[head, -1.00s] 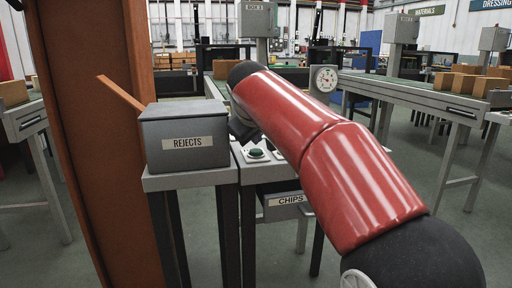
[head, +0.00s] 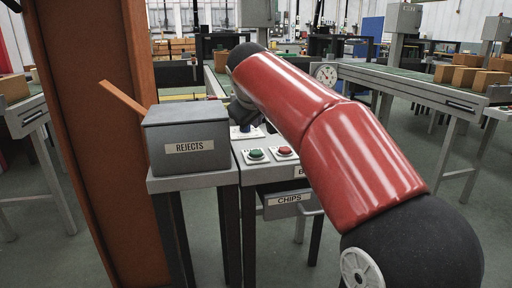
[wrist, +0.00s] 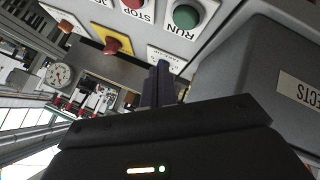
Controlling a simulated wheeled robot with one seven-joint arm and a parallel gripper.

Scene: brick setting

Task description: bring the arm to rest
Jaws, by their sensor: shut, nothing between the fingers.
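My gripper (wrist: 160,85) shows in the wrist view as dark fingers close together, shut with nothing between them. They are in front of a grey control panel, beside the rejects bin (wrist: 258,82); I cannot tell the exact gap. In the head view my red arm reaches from the lower right up toward the panel, and its bent part hides most of the gripper. The green button (head: 256,154) and red button (head: 284,151) lie below the arm's far end. The wrist view shows the green RUN button (wrist: 186,16) upside down.
The rejects bin (head: 186,128) stands left of the panel, with an orange post (head: 95,150) further left. A chips drawer (head: 286,204) is below the panel. A gauge (head: 326,74) stands behind the arm. A conveyor with boxes (head: 470,76) is at the right.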

